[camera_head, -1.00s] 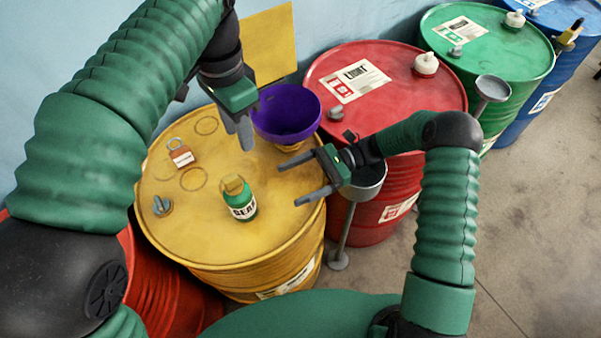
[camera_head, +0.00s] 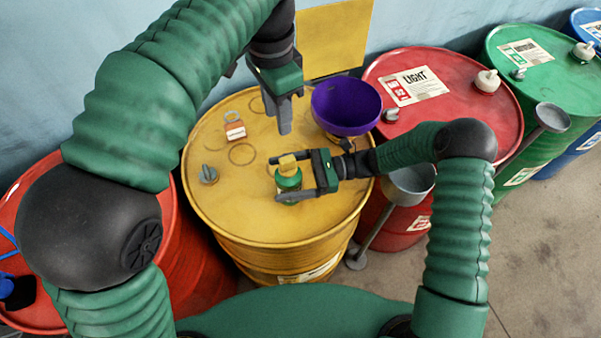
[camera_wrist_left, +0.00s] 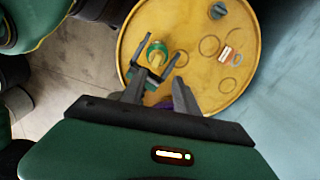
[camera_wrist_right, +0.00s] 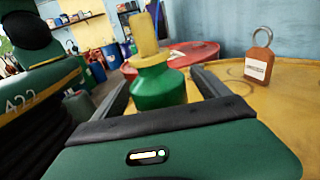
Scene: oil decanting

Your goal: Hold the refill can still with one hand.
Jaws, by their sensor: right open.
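The refill can, a small green bottle with a yellow cap (camera_head: 288,180), stands upright on the yellow drum (camera_head: 222,208). My right gripper (camera_head: 276,180) is open, with one finger on each side of the can. The right wrist view shows the can (camera_wrist_right: 160,88) between the spread fingers; I cannot tell whether they touch it. My left gripper (camera_head: 279,122) points down above the drum, behind the can and left of the purple funnel (camera_head: 346,108). In the left wrist view its fingers (camera_wrist_left: 158,78) are apart, with nothing held between them.
A tagged padlock (camera_head: 235,131) and a grey bung (camera_head: 209,175) lie on the drum top. Red (camera_head: 450,90) and green (camera_head: 545,65) drums stand to the right. A grey funnel-shaped cup on a stand (camera_head: 408,183) is close under my right forearm.

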